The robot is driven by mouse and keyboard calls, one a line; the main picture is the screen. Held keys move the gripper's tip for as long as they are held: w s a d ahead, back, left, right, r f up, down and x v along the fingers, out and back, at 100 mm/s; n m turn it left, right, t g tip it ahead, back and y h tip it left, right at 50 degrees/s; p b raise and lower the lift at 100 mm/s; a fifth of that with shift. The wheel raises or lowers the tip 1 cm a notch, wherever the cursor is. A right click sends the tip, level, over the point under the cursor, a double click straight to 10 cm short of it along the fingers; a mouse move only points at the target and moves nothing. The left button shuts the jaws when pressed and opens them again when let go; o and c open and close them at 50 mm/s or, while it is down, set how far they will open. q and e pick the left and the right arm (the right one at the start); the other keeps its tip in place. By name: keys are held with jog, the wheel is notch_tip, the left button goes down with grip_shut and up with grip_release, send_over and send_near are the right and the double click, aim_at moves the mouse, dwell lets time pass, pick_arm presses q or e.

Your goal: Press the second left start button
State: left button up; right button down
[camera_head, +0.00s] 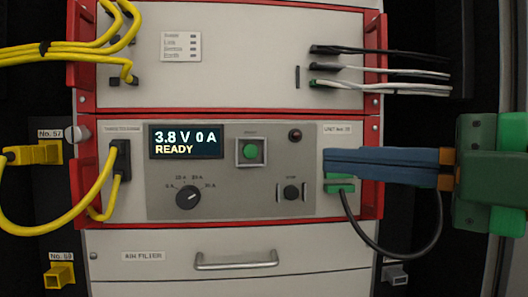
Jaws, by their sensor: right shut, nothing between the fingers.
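A green start button (250,151) sits in a square metal frame on the grey control panel, right of the display. The display (186,142) reads "3.8 V 0 A READY". It is the only green button in view. My right gripper (327,163) comes in from the right with its blue fingers shut and empty. Its tips are at the right edge of the grey panel, to the right of the green button and apart from it in the picture. The fingers partly cover a green plug (341,184) with a black cable. My left gripper is not in view.
Yellow cables (97,200) loop at the left. A drawer handle (236,261) sticks out below.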

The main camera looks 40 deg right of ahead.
jog(key=p, duration=0.5)
send_near(244, 151)
jog(key=w+a, duration=0.2)
jog(key=a, duration=0.2)
jog(key=w+d, duration=0.1)
jog(key=w+d+p, duration=0.1)
jog(key=w, duration=0.1)
jog(key=shift+w+d+r, duration=0.1)
jog(key=shift+w+d, duration=0.05)
jog(key=shift+d, duration=0.05)
jog(key=shift+w+d, duration=0.25)
jog(key=shift+a, duration=0.1)
